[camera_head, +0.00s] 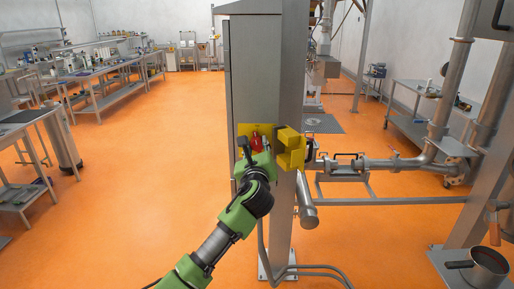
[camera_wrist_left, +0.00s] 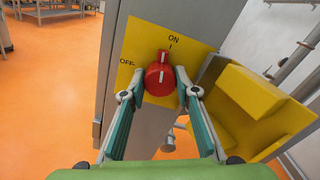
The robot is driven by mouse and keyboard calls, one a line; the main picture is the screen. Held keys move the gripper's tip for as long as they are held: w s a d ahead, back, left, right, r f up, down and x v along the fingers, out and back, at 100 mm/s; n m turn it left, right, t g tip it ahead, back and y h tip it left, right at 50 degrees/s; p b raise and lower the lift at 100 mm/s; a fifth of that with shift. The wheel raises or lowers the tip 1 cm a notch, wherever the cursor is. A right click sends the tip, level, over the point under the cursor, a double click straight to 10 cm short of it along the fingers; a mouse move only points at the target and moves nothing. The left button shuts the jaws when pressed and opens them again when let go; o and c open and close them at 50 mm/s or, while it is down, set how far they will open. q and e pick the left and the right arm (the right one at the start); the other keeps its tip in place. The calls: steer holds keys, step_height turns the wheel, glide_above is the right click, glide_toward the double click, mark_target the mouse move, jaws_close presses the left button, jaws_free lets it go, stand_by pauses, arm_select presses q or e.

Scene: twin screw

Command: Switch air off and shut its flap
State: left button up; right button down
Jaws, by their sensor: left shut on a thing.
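The red air switch knob (camera_wrist_left: 160,75) sits on a yellow plate (camera_wrist_left: 142,40) marked ON at the top and OFF to the left. Its white pointer mark points up, close to ON. My left gripper (camera_wrist_left: 160,86) is shut on the knob, one finger on each side. The yellow flap (camera_wrist_left: 262,100), a box-shaped cover, stands open to the right of the plate. In the head view the knob (camera_head: 256,142), the flap (camera_head: 291,149) and my left gripper (camera_head: 259,153) show on the grey column. My right gripper is in neither view.
The plate is on a tall grey cabinet and post (camera_head: 257,80). Steel pipes (camera_head: 390,163) run to the right, with a pot (camera_head: 484,267) at the lower right. Workbenches (camera_head: 100,75) stand at the left. The orange floor between is clear.

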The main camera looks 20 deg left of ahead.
arm_select(q)
steer(key=n+b, duration=0.1)
steer(key=n, duration=0.2)
steer(key=shift+f+n, duration=0.1)
steer(key=shift+n, duration=0.3)
steer(key=n+b, duration=0.1)
steer(key=n, duration=0.2)
steer(key=shift+n, duration=0.3)
steer(key=n+b, duration=0.2)
steer(key=n, duration=0.2)
steer(key=shift+n+b, duration=0.85)
steer(key=shift+n, duration=1.15)
steer(key=o, duration=1.1)
steer(key=v, duration=1.2)
